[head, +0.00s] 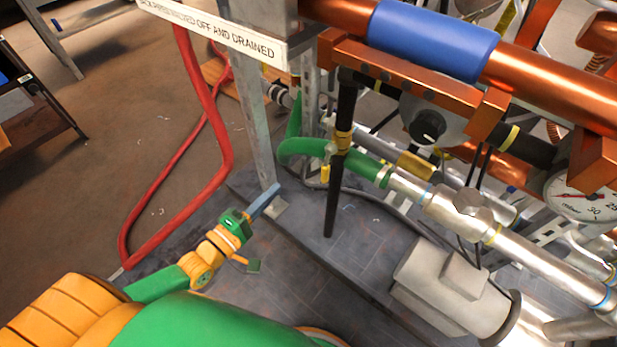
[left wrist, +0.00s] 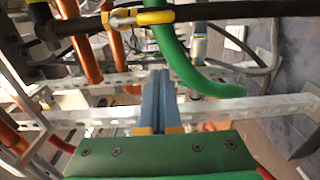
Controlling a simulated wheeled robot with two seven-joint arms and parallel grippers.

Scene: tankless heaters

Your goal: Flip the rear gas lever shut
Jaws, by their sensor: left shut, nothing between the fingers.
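A black vertical gas pipe (head: 336,195) stands in the head view with a brass-yellow valve fitting (head: 343,142) on it. A small yellow lever (head: 325,173) hangs beside the pipe there. In the left wrist view a yellow lever (left wrist: 155,17) lies along the black pipe (left wrist: 215,11) near the top edge. I cannot tell for certain that this is the rear lever. My left gripper (head: 273,190) is shut and empty, left of the pipe and apart from it. Its closed fingers (left wrist: 160,90) point toward the pipework in the wrist view. My right gripper is not in view.
A grey upright post (head: 258,130) stands just behind my left gripper. A red hose (head: 215,125) is at left. Open floor lies at left.

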